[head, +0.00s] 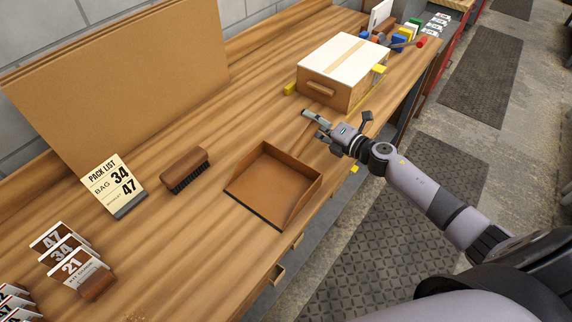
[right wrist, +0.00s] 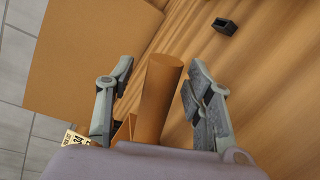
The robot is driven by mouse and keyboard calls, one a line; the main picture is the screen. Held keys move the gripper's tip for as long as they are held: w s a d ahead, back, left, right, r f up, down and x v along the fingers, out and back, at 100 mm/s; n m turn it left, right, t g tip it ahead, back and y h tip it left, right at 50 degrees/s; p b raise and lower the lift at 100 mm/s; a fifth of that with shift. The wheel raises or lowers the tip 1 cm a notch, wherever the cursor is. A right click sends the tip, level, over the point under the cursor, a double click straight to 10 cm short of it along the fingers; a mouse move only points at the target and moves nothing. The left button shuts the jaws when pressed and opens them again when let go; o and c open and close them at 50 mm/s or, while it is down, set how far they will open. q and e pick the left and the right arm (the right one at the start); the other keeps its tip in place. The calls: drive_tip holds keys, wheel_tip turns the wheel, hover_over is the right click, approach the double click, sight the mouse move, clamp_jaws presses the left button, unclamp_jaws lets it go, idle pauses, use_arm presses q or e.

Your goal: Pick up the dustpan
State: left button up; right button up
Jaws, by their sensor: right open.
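In the right wrist view the round brown handle (right wrist: 160,105) stands between the two fingers of my right gripper (right wrist: 160,78), with a visible gap on either side. Most of the pan is hidden there behind the wrist. My left gripper is not in view.
A brush (head: 184,171) lies left of the dustpan. A pack list card (head: 112,184) and several number tags (head: 70,258) stand further left. A white-topped wooden box (head: 342,75) sits behind my right gripper. A large brown board (head: 125,85) leans at the back wall.

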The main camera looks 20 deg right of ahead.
drive_tip(key=shift+s, duration=0.1)
drive_tip(key=shift+c, duration=0.5)
clamp_jaws()
idle(0.3)
